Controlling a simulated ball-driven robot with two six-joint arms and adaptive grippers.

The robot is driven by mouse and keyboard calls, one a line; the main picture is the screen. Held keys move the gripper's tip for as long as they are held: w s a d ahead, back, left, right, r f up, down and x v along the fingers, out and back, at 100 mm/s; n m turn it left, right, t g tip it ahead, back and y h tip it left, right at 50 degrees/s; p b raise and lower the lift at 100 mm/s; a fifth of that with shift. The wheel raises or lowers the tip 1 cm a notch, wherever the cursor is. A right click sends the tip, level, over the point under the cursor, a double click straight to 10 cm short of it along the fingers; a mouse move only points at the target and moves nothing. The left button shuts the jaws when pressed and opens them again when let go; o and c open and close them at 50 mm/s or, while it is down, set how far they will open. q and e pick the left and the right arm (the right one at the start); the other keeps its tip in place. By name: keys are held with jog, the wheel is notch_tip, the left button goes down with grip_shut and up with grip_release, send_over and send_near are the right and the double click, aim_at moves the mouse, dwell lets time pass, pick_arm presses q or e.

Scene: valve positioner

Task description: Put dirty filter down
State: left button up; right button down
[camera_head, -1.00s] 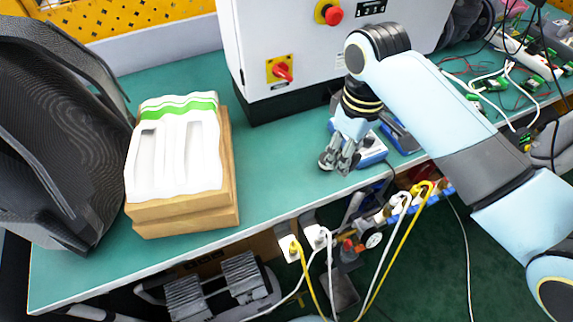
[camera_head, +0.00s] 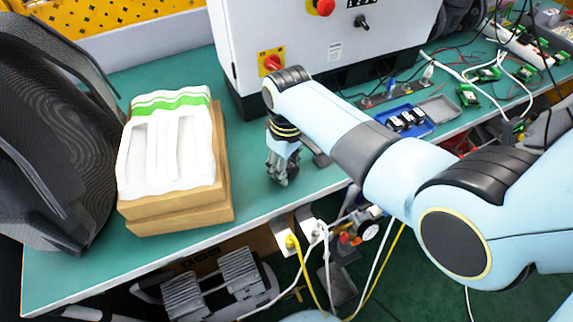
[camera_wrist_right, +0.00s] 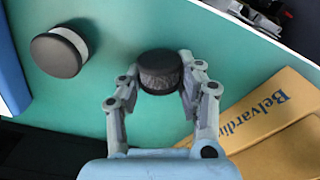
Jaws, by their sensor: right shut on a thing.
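The dirty filter (camera_wrist_right: 160,72), a short dark-grey cylinder with a black cap, sits between the fingertips of my right gripper (camera_wrist_right: 158,92) in the wrist view. The gripper is shut on it. In the head view my right gripper (camera_head: 280,178) points down close over the front part of the green table, right of the box stack. The filter is hard to make out there, and I cannot tell whether it touches the table. My left gripper is not in view.
A second filter, whiter with a dark cap (camera_wrist_right: 58,53), lies on the table (camera_wrist_right: 112,30) in the wrist view. Cardboard boxes (camera_head: 175,216) with a white insert (camera_head: 147,160) stand left. A white cabinet (camera_head: 325,45) stands behind. A blue tray (camera_head: 424,128) with black items is further right.

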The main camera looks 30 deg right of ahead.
jog(key=c, duration=1.3)
grip_release()
jog(key=shift+f, duration=0.15)
jog(key=o, duration=0.4)
jog(key=shift+o, duration=0.2)
jog(key=shift+r, duration=0.3)
notch_tip(320, 180, up, 12)
jog(key=p, duration=0.1)
jog(key=shift+d, duration=0.15)
jog(key=shift+f, duration=0.1)
